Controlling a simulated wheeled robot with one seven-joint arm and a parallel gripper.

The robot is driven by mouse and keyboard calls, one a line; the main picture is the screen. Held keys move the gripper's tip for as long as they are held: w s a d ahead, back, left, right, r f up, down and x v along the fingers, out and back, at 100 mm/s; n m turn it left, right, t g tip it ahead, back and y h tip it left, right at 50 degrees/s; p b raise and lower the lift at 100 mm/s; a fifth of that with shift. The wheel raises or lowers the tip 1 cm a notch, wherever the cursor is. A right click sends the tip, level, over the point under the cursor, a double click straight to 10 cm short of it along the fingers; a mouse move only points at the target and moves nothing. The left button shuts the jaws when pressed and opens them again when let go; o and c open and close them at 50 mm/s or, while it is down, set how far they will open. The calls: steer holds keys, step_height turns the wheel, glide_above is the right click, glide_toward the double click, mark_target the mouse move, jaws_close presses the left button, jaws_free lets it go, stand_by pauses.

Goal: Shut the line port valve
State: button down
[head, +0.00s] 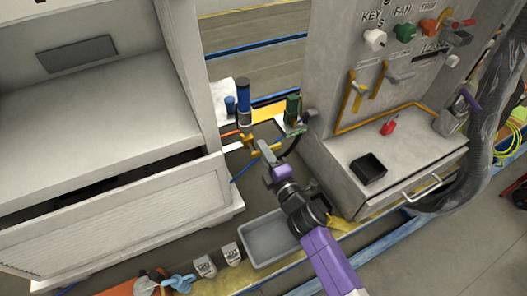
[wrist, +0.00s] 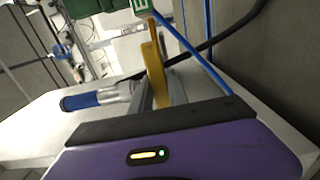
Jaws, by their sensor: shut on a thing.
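My gripper (head: 265,148) reaches down into the gap between the white cabinet and the grey control panel. In the wrist view its jaws (wrist: 160,92) are closed on a flat yellow valve handle (wrist: 155,68), which stands upright between them. In the head view yellow valve parts (head: 247,141) show beside the fingertips, partly hidden by the gripper. No label for the line port is readable. The valve body and the lower part of the handle are hidden behind the jaws.
A blue cylinder (head: 244,98) and a green fitting (head: 292,108) stand just behind the gripper. Thin blue and black hoses run close by. A grey bin (head: 268,238) sits below my arm. The panel's ledge holds a black tray (head: 369,168) and a red item (head: 389,124).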

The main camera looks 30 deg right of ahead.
steer(key=shift+a, duration=0.1)
stand_by(0.3)
steer(key=c, duration=1.3)
jaws_free()
steer(key=s, duration=0.8)
steer(key=shift+b, duration=0.35)
steer(key=shift+w, duration=0.1)
